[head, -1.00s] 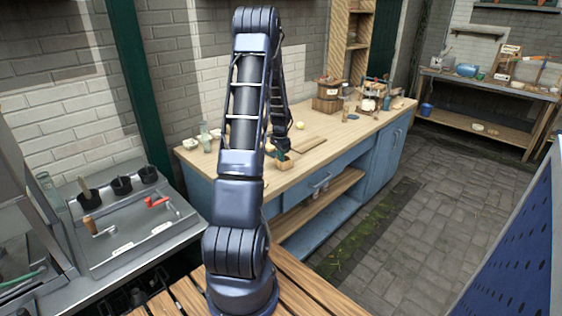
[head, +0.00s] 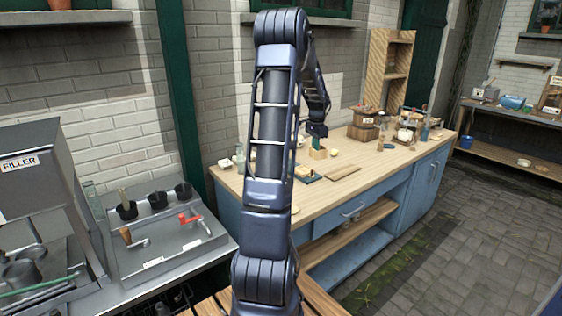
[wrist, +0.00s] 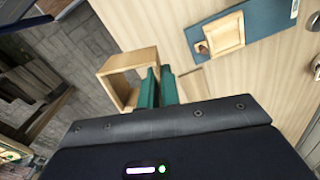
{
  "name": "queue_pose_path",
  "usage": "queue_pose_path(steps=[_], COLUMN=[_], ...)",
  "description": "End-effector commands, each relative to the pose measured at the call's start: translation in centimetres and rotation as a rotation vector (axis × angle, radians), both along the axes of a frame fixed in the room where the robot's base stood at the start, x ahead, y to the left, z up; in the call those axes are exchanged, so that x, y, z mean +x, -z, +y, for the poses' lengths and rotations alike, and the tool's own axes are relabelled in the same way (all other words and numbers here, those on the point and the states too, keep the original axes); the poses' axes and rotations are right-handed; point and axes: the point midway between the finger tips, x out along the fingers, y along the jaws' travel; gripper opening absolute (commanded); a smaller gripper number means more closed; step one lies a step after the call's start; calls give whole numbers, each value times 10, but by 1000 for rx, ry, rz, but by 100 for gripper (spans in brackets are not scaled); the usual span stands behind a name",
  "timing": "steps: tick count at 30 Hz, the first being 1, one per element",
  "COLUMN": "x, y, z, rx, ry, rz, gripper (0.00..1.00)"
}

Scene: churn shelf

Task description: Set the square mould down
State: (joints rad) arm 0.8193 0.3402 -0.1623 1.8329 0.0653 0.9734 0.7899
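The square mould (wrist: 108,72) is a pale wooden open frame. In the wrist view it overlaps the worktop's edge and the floor. My gripper (wrist: 159,88) has two green fingers, close together with one wall of the mould apparently between them. In the head view my gripper (head: 317,131) is over the worktop, with the mould (head: 318,153) just under it. The mould appears held above the surface, but the exact gap cannot be told. My gripper partly hides the mould in the wrist view.
A dark teal board (head: 309,176) with a small wooden piece (wrist: 222,37) lies on the worktop (head: 290,226). A flat wooden board (head: 343,173) lies to its right. Glassware stands left and a wooden churn (head: 364,126) at the back right. The front worktop is clear.

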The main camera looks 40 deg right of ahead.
Motion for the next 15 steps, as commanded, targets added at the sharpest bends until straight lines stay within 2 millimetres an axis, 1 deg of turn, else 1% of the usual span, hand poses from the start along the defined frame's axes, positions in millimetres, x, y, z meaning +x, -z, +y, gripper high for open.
queue_pose_path(steps=[5,8,11,14,15], x=[1,10,31,64,78], y=[-4,-4,-5,-7,-7], z=[1,4,13,28,36], rx=[0,0,0,-1,-1], ry=[-2,-17,-50,-102,-125], rz=[0,0,1,0,0], gripper=[0,0,0,0,0])
